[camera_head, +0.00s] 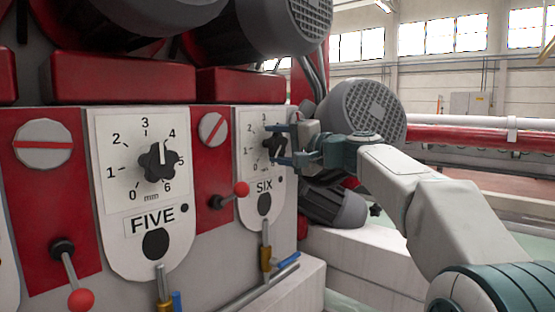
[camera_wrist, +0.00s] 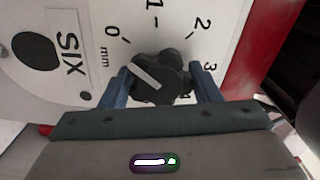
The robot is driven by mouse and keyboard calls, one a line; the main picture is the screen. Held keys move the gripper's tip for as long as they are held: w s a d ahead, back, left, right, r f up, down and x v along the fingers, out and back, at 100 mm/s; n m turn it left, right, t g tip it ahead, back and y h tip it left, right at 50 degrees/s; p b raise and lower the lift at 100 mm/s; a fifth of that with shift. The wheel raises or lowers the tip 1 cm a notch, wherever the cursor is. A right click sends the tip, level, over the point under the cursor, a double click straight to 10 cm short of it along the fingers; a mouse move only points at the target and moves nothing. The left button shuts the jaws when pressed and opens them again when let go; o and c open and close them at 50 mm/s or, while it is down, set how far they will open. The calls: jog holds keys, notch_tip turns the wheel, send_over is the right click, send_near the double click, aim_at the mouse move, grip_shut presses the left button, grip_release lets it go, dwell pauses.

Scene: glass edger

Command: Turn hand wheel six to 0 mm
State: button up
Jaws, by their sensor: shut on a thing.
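Hand wheel six (camera_head: 272,146) is a small black lobed knob on the white SIX plate (camera_head: 249,170), right of the FIVE plate. My gripper (camera_head: 281,145) reaches it from the right, with its blue fingers on either side of the knob. In the wrist view the knob (camera_wrist: 155,88) sits between the two fingers (camera_wrist: 160,88), which are shut on it. The dial appears turned there, with 0 at upper left and 3 at right. The knob's white mark slants up-left, roughly toward the 0 side. Its exact reading cannot be told.
Hand wheel five (camera_head: 158,162) stands on the FIVE plate (camera_head: 120,185) to the left. A red-knobbed lever (camera_head: 240,189) sticks out between the plates. A grey motor (camera_head: 362,108) is close behind my gripper. A brass-and-steel fitting (camera_head: 266,252) is below the SIX plate.

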jog(key=shift+f+n+b, duration=0.1)
jog(key=shift+n+b, duration=0.55)
jog(key=shift+n, duration=0.15)
jog(key=o, duration=1)
jog(key=v, duration=1.3)
jog(key=shift+s+d, duration=0.25)
jog(key=shift+d, duration=0.05)
jog(key=shift+p, duration=0.35)
